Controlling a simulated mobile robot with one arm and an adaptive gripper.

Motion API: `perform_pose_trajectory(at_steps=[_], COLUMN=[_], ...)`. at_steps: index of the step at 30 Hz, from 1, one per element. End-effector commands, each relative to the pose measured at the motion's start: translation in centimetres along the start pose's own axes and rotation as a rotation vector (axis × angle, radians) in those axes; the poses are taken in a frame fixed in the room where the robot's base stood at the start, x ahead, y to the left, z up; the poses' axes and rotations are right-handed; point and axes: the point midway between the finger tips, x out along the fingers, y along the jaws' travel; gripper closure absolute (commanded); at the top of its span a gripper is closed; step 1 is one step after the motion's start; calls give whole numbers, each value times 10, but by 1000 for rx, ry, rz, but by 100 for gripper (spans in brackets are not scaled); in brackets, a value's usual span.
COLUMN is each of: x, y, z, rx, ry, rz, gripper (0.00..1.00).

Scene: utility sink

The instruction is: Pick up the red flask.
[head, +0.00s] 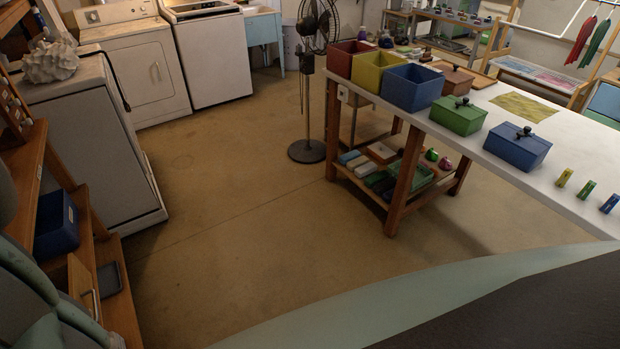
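I cannot make out a flask that is clearly red. On the lower shelf of the white-topped table stand a small round green vessel (432,155) and a small magenta or reddish one (445,163). They are too small to tell whether either is a flask. A small pinkish-red thing (362,34) shows partly behind the red bin at the table's far end; its shape is unclear. My gripper is not in view; only smooth parts of my own body show along the bottom and the lower left.
The white table (570,130) bears red (341,62), yellow (368,78) and blue (411,92) bins and lidded boxes (518,148). A standing fan (307,150) is behind it. A wooden shelf (95,240) stands left. The floor (240,220) between is clear.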

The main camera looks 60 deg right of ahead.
Motion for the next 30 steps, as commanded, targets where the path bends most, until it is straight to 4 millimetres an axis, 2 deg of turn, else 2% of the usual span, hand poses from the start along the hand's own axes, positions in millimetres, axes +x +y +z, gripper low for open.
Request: perform_pose_trajectory(at_steps=[6, 30], x=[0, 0], y=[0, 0], z=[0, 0], rx=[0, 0], ry=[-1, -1], rz=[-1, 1], gripper=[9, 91])
